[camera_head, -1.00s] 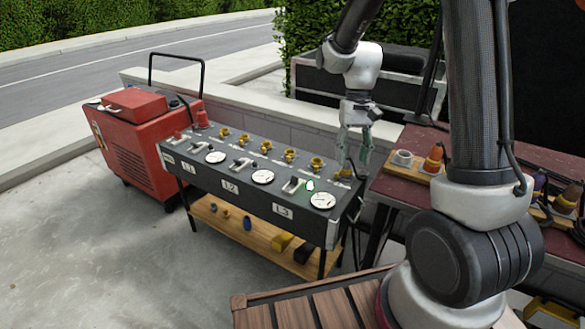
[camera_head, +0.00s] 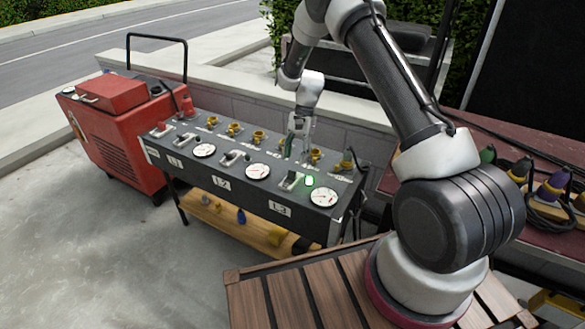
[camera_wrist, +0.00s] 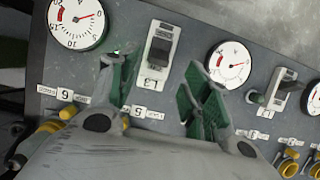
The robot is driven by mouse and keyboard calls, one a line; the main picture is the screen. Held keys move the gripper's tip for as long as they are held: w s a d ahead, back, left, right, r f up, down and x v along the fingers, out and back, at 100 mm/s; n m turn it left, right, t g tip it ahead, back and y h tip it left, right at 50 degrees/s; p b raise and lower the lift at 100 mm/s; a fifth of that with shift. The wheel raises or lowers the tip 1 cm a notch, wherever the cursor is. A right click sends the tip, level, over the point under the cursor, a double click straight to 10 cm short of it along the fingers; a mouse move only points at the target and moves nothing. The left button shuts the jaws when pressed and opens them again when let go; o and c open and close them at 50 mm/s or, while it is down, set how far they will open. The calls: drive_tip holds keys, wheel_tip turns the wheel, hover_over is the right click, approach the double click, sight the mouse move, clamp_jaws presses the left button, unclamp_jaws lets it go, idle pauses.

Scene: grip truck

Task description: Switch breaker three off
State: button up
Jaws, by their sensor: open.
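The control panel (camera_head: 330,225) has several lever breakers, dials and yellow sockets on its sloped top. The breaker labelled L3 (camera_head: 291,180) is the rightmost lever in the head view, with a lit green lamp (camera_head: 309,181) beside it. In the wrist view the L3 breaker (camera_wrist: 161,42) is a black lever on a pale plate between two dials; I cannot tell its on or off position. My gripper (camera_head: 297,146) hangs above the panel behind this breaker. In the wrist view its green-padded fingers (camera_wrist: 162,95) are apart and empty, with the breaker beyond them.
Dials (camera_head: 324,197) flank the breakers, and yellow sockets (camera_head: 315,156) line the panel's rear close to my gripper. A red machine (camera_head: 118,125) stands left. A table with plugs (camera_head: 515,175) is at the right. A low wall runs behind.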

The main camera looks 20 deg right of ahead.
sight(292, 176)
drive_tip(key=x, duration=0.5)
drive_tip(key=shift+f, duration=0.2)
drive_tip(key=shift+c, duration=0.2)
